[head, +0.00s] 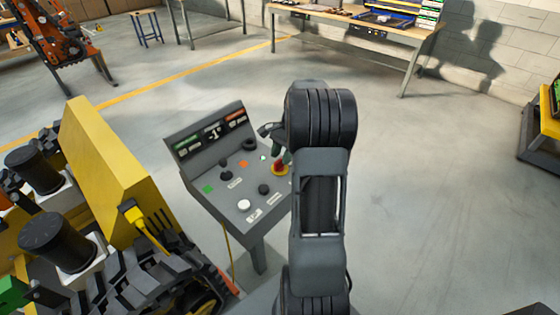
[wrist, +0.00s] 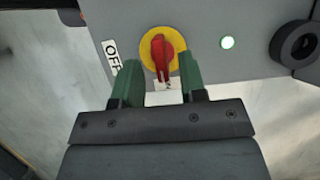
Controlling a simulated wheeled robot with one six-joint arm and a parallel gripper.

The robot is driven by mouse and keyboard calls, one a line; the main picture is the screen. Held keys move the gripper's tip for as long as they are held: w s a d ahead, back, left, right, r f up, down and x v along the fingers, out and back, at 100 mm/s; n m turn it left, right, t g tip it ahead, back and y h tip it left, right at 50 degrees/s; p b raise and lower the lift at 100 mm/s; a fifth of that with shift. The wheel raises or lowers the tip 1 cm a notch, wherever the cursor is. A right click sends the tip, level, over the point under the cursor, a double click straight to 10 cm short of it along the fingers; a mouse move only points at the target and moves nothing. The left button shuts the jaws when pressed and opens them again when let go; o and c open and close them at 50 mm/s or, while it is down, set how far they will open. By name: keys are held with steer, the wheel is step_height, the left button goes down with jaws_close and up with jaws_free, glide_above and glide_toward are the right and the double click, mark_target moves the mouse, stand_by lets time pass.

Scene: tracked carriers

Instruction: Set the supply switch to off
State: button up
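The supply switch is a red handle (wrist: 161,55) on a round yellow plate (wrist: 146,49), on a grey panel. In the wrist view the handle points down towards a white label (wrist: 170,97), mostly hidden by my gripper. The OFF label (wrist: 112,56) is left of the yellow plate. My gripper (wrist: 159,67) is open, its green fingers on either side of the handle's lower end; I cannot tell if either touches. In the head view the switch (head: 279,169) is at the console's right side, with my gripper (head: 280,156) over it, partly hidden by my arm.
A black ring-shaped control (wrist: 296,44) is near the switch. A yellow tracked carrier (head: 112,160) stands close on the left.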

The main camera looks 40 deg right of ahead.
steer(key=shift+x, duration=1.3)
steer(key=shift+c, duration=0.4)
jaws_close()
